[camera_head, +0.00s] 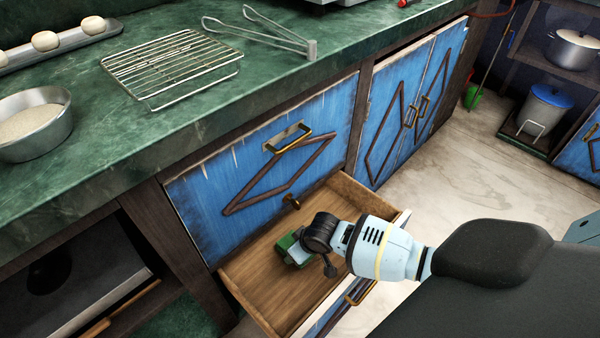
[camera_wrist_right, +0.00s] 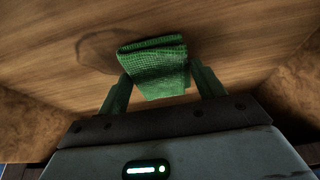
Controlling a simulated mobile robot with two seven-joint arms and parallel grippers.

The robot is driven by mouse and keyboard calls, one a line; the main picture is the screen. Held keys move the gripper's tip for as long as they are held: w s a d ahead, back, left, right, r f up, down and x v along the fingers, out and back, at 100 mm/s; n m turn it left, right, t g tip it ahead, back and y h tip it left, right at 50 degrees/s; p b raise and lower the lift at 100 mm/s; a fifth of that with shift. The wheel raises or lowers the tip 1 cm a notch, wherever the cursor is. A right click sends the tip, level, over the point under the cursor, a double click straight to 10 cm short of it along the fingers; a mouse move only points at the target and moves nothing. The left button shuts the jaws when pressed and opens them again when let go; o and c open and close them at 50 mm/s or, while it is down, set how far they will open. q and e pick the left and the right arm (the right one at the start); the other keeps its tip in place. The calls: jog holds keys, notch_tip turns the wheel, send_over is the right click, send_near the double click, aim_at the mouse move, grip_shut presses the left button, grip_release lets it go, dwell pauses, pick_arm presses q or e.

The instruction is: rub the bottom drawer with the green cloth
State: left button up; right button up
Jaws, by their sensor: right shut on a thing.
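The bottom drawer (camera_head: 255,278) is pulled open below a closed blue drawer, and its bare wooden inside shows. My right gripper (camera_head: 290,246) reaches down into the drawer. It is shut on the green cloth, which shows clearly between the fingers in the right wrist view (camera_wrist_right: 157,68). The folded cloth is at or just above the wooden drawer floor (camera_wrist_right: 230,40); I cannot tell whether it touches. A darker roundish patch (camera_wrist_right: 100,50) shows on the floor left of the cloth. In the head view the gripper hides most of the cloth. My left gripper is not in view.
The closed blue drawer (camera_head: 255,150) with a brass handle is directly above. The green counter (camera_head: 110,130) holds a wire rack (camera_head: 172,66), tongs (camera_head: 265,35) and a metal bowl (camera_head: 35,125). Blue double doors (camera_head: 410,105) stand right of the drawers. Open floor (camera_head: 450,170) lies to the right.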

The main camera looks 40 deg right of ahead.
aim_at(309, 260)
jog(key=shift+f, duration=0.4)
jog(key=shift+s+r+p, duration=0.15)
jog(key=shift+s+p, duration=0.4)
jog(key=shift+s, duration=0.2)
jog(key=shift+s+d+p, duration=0.2)
jog(key=shift+s+p, duration=0.45)
jog(key=shift+s, duration=0.55)
jog(key=shift+s+d+p, duration=0.15)
jog(key=shift+s+p, duration=0.4)
jog(key=shift+s, duration=0.2)
jog(key=shift+s+d+p, duration=0.1)
jog(key=shift+s+p, duration=0.45)
jog(key=shift+s, duration=0.2)
jog(key=shift+s+f, duration=0.25)
jog(key=shift+s, duration=0.1)
jog(key=shift+s+f, duration=0.1)
